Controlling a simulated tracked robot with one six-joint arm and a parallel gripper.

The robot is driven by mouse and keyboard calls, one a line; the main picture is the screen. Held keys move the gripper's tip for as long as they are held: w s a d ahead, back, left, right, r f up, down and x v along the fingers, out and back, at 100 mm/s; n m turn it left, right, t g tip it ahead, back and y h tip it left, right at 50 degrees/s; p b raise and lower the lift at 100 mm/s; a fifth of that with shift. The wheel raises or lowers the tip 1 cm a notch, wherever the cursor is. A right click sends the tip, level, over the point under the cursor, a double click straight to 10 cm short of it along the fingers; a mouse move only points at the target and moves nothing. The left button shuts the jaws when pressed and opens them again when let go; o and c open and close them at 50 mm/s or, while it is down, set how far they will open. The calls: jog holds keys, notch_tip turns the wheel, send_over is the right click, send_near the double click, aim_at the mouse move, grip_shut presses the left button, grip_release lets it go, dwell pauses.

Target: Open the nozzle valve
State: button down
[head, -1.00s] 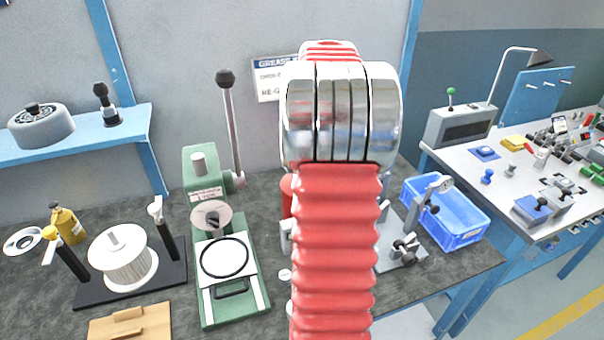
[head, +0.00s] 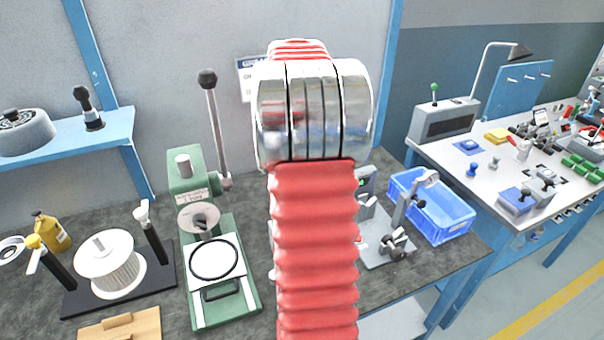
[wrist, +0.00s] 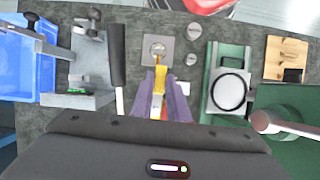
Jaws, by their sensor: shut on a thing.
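In the wrist view my gripper (wrist: 164,88) has its purple fingers closed around a narrow yellow piece (wrist: 159,82), which looks like the nozzle valve's lever. The yellow piece runs from between the fingers toward a round, brass-coloured fitting (wrist: 158,49) on a square grey plate (wrist: 181,48). I cannot tell how far the valve is turned. In the head view my red-sleeved arm hides the gripper and the valve.
A green press (head: 224,305) with a tall lever stands left of my arm; it is on the right in the wrist view (wrist: 211,97). A grey clamp fixture (head: 385,242) and a blue bin (head: 447,233) stand right of my arm. A spool (head: 111,267) stands further left.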

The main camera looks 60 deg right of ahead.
jog(key=shift+s, duration=0.1)
jog(key=c, duration=1.7)
grip_release()
jog(key=shift+v, duration=5.95)
